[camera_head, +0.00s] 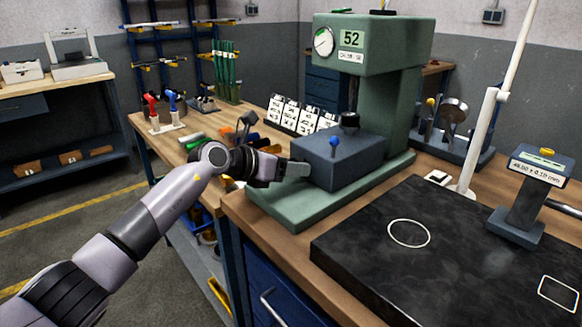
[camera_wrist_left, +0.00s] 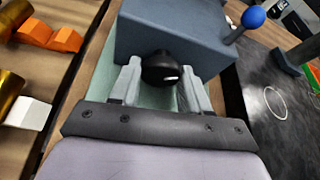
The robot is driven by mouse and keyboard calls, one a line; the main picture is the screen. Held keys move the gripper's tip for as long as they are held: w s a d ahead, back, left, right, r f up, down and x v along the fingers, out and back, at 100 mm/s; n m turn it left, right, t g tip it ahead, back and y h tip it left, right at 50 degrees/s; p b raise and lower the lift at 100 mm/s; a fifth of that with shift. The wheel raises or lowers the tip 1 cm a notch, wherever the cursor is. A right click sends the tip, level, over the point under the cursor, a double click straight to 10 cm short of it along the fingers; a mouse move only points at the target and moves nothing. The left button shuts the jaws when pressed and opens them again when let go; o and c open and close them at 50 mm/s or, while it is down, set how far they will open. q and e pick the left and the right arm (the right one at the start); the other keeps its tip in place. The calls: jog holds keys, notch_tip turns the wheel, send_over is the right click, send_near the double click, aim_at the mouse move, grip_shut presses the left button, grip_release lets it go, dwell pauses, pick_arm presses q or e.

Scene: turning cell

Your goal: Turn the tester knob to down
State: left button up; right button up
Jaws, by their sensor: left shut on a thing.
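The green tester (camera_head: 395,110) stands on the bench, with a blue-grey block (camera_head: 340,165) on its base. The tester knob (camera_wrist_left: 160,66) is black and round with a short white mark on its right side in the left wrist view. It sits at the block's near face. My left gripper (camera_head: 298,169) is at the block's left side; in the left wrist view its fingers (camera_wrist_left: 160,82) are on either side of the knob and shut on it. In the head view the gripper hides the knob. My right gripper is not in view.
A blue ball-topped lever (camera_head: 334,142) stands on the block's near side. A black plate (camera_head: 450,250) fills the bench to the right. White label cards (camera_head: 302,115) stand behind the arm. An orange part (camera_wrist_left: 48,34) and brass parts lie left of the gripper.

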pick_arm(q)
jog(key=n+g+h, duration=0.1)
jog(key=n, duration=0.1)
jog(key=shift+a+n+b, duration=0.1)
jog(key=shift+n+b, duration=0.2)
jog(key=shift+w+f+n+g+h+b, duration=0.1)
jog(key=shift+n+g+h+b, duration=0.3)
jog(key=shift+n+h, duration=0.4)
jog(key=shift+n+h+b, duration=0.55)
jog(key=shift+n+h, duration=0.05)
jog(key=shift+n, duration=0.5)
jog(key=shift+n+h, duration=0.3)
jog(key=shift+n, duration=0.2)
jog(key=o, duration=1)
jog(key=shift+g, duration=0.3)
